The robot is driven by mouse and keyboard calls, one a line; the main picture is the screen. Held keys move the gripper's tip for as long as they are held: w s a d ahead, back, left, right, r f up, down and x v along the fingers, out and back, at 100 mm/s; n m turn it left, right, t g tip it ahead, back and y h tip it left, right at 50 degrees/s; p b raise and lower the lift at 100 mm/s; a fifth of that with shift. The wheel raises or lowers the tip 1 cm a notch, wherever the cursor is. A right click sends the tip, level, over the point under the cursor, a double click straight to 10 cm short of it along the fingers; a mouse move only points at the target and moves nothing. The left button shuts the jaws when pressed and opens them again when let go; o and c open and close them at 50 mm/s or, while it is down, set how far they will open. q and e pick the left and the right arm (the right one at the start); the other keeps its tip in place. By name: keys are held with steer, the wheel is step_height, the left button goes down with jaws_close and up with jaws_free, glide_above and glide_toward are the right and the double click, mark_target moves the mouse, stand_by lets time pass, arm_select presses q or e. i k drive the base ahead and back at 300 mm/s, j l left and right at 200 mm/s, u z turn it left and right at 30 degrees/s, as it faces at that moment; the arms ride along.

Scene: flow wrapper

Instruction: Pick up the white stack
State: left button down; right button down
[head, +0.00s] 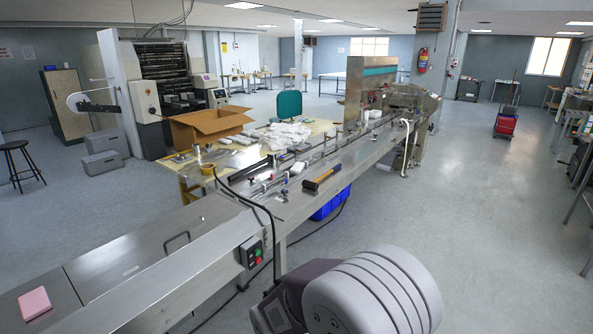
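A heap of white pieces (286,134) lies on the yellowish table behind the steel wrapping machine. A small white block (297,168) sits on the machine's bed, left of a hammer. At this size I cannot tell which of these is the white stack, or whether either is a neat stack. A pink block (35,303) lies on the steel cover at the lower left. Neither of my grippers shows. A large grey rounded part, probably of my own arm, fills the bottom right of the middle.
The long steel machine (345,165) runs from lower left to upper right. A hammer (322,178) lies on its edge. An open cardboard box (208,127) stands on the table (195,185). A blue bin (332,204) is underneath.

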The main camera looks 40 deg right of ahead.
mark_target(298, 167)
steer(key=i+l+u, duration=0.35)
steer(key=l, duration=0.8)
steer(key=l+u, duration=0.35)
steer(key=l, duration=0.8)
steer(key=l+u, duration=0.35)
steer(key=l, duration=0.85)
steer(key=k, duration=0.05)
